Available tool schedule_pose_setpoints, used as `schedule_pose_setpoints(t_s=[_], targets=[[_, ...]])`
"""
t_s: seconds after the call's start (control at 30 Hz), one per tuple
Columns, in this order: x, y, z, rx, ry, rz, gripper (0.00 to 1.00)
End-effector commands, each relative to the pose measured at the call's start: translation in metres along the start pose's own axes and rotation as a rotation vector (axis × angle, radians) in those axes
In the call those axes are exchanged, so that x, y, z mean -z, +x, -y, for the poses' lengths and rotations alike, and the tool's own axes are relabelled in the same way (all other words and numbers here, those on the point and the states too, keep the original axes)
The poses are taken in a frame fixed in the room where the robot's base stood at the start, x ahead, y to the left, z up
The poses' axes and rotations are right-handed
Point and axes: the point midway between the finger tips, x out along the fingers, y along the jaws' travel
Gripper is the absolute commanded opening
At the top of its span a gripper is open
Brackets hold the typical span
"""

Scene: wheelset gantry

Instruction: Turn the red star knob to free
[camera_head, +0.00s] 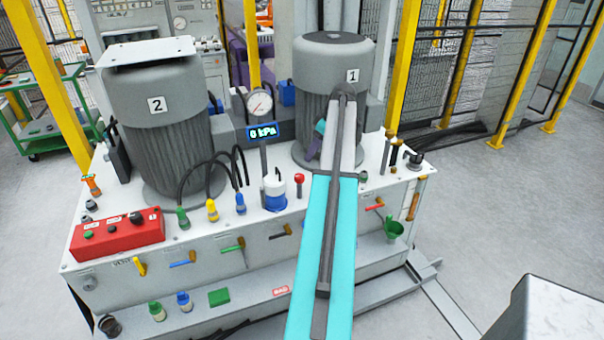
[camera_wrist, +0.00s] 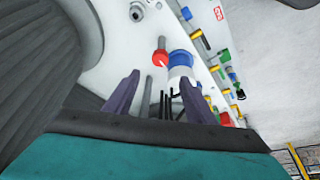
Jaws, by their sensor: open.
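The red star knob (camera_head: 299,178) stands on a short stem on the white top of the bench, right of a blue and white container (camera_head: 274,192). In the wrist view the red knob (camera_wrist: 160,57) shows beyond my fingertips, with a pale mark on it. Its setting cannot be read. My gripper (camera_wrist: 158,88) is open, with its two purple fingers apart and nothing between them at the tips. The knob lies ahead of the gap, not touching the fingers. In the head view my gripper (camera_head: 315,145) is mostly hidden by my arm, near motor 1.
Motor 1 (camera_head: 331,75) and motor 2 (camera_head: 158,120) stand on the bench. A gauge (camera_head: 259,103) and a "0 kPa" display (camera_head: 263,132) stand between them. Black hoses (camera_head: 208,165) loop nearby. A red control box (camera_head: 117,238) sits at front left.

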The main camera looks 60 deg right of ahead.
Motion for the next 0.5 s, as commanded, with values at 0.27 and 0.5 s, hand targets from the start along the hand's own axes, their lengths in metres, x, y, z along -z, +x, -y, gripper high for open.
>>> schedule_pose_setpoints(t_s=[0.27,0.5], targets=[[0.000,0.024,0.001,0.002,0.000,0.001,0.51],[0.000,0.050,0.000,0.001,0.001,0.001,0.51]])
